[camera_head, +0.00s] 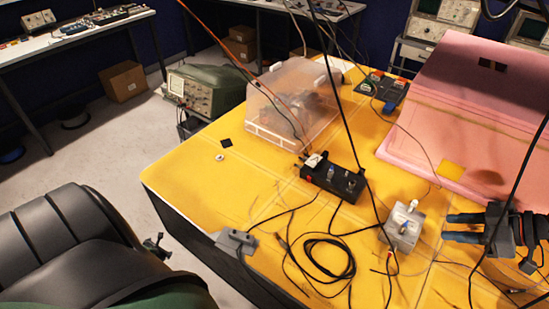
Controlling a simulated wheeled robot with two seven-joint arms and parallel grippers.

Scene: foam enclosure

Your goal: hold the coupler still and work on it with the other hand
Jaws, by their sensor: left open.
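A small grey metal box (404,229) with a light fitting on top sits on the yellow table (200,190), right of centre. A black box (334,179) with several knobs or terminals and red ends lies behind it to the left. Loose black cables lie around both boxes. A grey block (236,240) with a cable sits at the table's front-left edge. No gripper is seen touching these things.
A clear cover (295,100) and pink foam panels (470,110) stand on the table. Cables hang across the view. A black chair (60,240) is at lower left. The table's left side is mostly free.

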